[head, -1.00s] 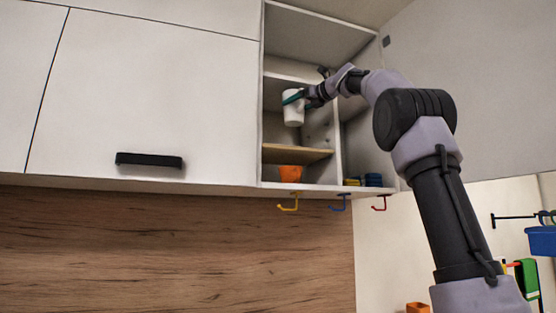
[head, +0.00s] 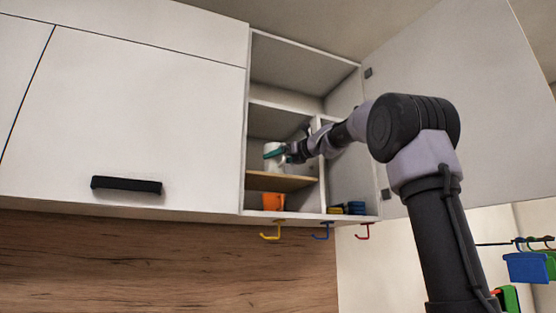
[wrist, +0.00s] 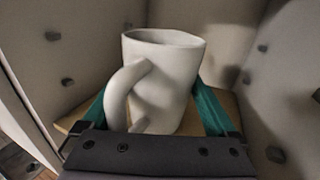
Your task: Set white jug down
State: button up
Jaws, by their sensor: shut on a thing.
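The white jug (head: 272,157) is upright inside the open wall cabinet, just over the wooden shelf (head: 262,181). In the wrist view the jug (wrist: 175,75) stands between the teal fingers, its handle toward the camera. My gripper (head: 275,153) is shut on the jug; it also shows in the wrist view (wrist: 158,112). The wooden shelf (wrist: 72,122) shows beneath and around the jug there. I cannot tell whether the jug's base touches the shelf.
An orange container (head: 273,201) sits in the compartment below. Blue and yellow items (head: 348,208) lie in the lower right compartment. The cabinet's side walls and divider (head: 322,165) stand close around my gripper. The open door (head: 450,100) is at the right. Hooks hang underneath.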

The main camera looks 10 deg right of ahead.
jog(key=shift+f, duration=0.1)
jog(key=o, duration=1.5)
jog(key=shift+c, duration=0.2)
jog(key=shift+s+d, duration=0.15)
jog(key=shift+s, duration=0.05)
jog(key=v, duration=1.2)
jog(key=s+f+n+g+h, duration=0.2)
jog(key=s+f+n, duration=0.6)
jog(key=f, duration=0.6)
jog(key=s+a+f+n+g+h, duration=0.1)
jog(key=s+f+n+g+h, duration=0.2)
jog(key=s+f+n, duration=0.5)
jog(key=s+f+n+g+h, duration=0.2)
jog(key=s+f+n, duration=0.7)
jog(key=f, duration=1.2)
jog(key=shift+a+g+h, duration=0.3)
jog(key=shift+g+h, duration=0.1)
jog(key=shift+s, duration=0.15)
